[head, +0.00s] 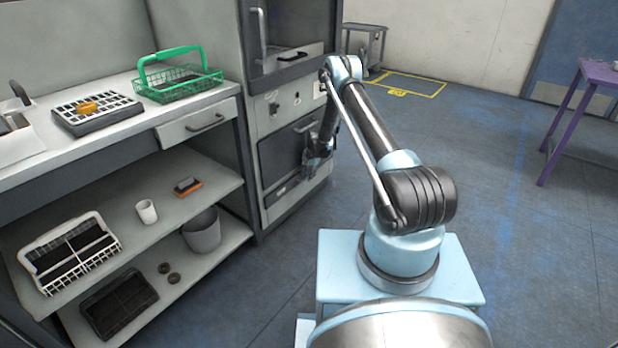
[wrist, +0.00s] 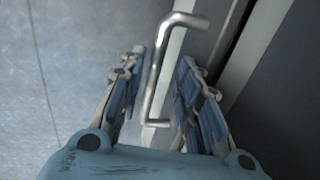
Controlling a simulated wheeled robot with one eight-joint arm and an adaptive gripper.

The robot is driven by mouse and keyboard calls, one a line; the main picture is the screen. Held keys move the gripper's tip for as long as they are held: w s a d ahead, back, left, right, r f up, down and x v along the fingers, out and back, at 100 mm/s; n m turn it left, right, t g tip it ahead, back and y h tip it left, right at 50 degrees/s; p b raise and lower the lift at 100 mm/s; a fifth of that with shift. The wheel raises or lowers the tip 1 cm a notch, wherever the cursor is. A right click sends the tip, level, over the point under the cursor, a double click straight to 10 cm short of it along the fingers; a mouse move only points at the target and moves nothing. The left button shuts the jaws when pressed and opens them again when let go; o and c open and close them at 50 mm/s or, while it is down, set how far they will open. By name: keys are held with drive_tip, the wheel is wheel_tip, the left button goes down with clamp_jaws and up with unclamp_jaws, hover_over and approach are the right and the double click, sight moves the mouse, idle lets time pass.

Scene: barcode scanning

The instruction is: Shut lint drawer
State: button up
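My gripper (head: 318,158) is at the right side of the lower dark front panel (head: 283,152) of the tall grey cabinet. In the wrist view my gripper (wrist: 161,62) is open, with a finger on each side of a bent metal bar handle (wrist: 153,85). The handle stands between the fingers with gaps showing, so it is not clamped. The handle is fixed to a grey front with pale edges (wrist: 205,40). My gripper hides part of this front in the head view. I cannot tell which front is the lint drawer, or how far it stands out.
A counter (head: 150,118) with a green basket (head: 178,82) and a grey tray (head: 97,112) is at left. Shelves below hold a white rack (head: 68,255), a cup (head: 147,211) and a grey bin (head: 202,235).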

drive_tip(key=shift+d+r, duration=0.1)
wheel_tip(320, 180, up, 12)
drive_tip(key=s+d, duration=0.1)
drive_tip(key=d, duration=0.1)
drive_tip(key=shift+s+f, duration=0.15)
drive_tip(key=shift+f, duration=0.1)
idle(0.3)
